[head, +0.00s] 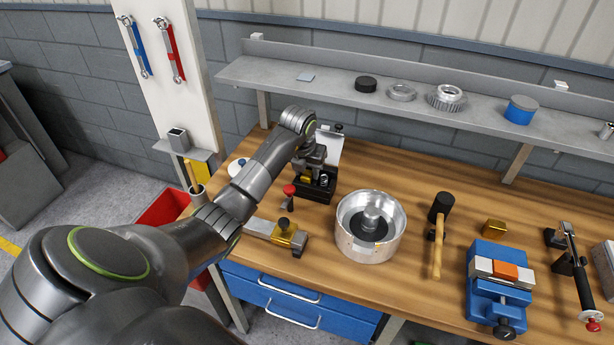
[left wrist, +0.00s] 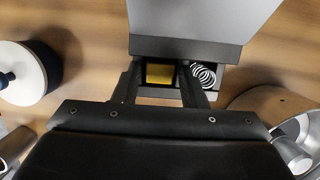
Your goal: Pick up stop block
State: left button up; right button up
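A yellow block (left wrist: 160,73), which looks like the stop block, sits beside a coiled spring (left wrist: 203,75) in a dark fixture. In the head view the yellow block (head: 307,180) shows only in part below my left gripper (head: 309,172). In the left wrist view the two fingers of my left gripper (left wrist: 160,88) stand apart on either side of the block, with small gaps visible. The gripper is open and points down at the dark fixture (head: 318,192). I cannot tell how deep the fingertips reach. My right gripper is not in view.
A round metal housing (head: 350,238) stands right of the fixture. A sliding gauge with a brass piece (head: 287,233) lies in front. A shelf (head: 330,83) runs behind.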

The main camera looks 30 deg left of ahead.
pick_arm(q)
jog(key=c, duration=0.8)
jog(key=shift+o, duration=0.2)
